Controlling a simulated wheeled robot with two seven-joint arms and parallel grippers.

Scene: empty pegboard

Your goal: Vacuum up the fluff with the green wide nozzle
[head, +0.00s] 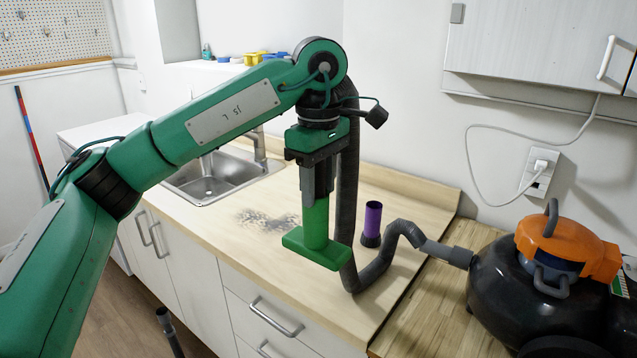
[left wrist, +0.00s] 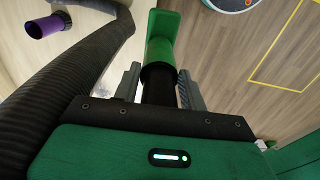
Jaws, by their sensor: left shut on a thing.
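The fluff (head: 265,219) is a grey speckled patch on the wooden counter, in front of the sink in the head view. My left gripper (head: 317,188) points down above the counter, to the right of the fluff. It is shut on the dark tube end of the vacuum hose, just above the green wide nozzle (head: 315,241). The nozzle hangs upright with its wide foot down, apart from the fluff. In the left wrist view the nozzle (left wrist: 161,42) extends beyond the fingers (left wrist: 158,90). The ribbed hose (head: 347,190) runs beside the gripper. My right gripper is not seen.
The orange and black vacuum (head: 567,245) stands at the right, joined to the hose. A purple nozzle (head: 373,220) stands upright on the counter (head: 420,195) behind the hose. The sink (head: 215,172) lies behind the fluff. Colored items sit on the back ledge.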

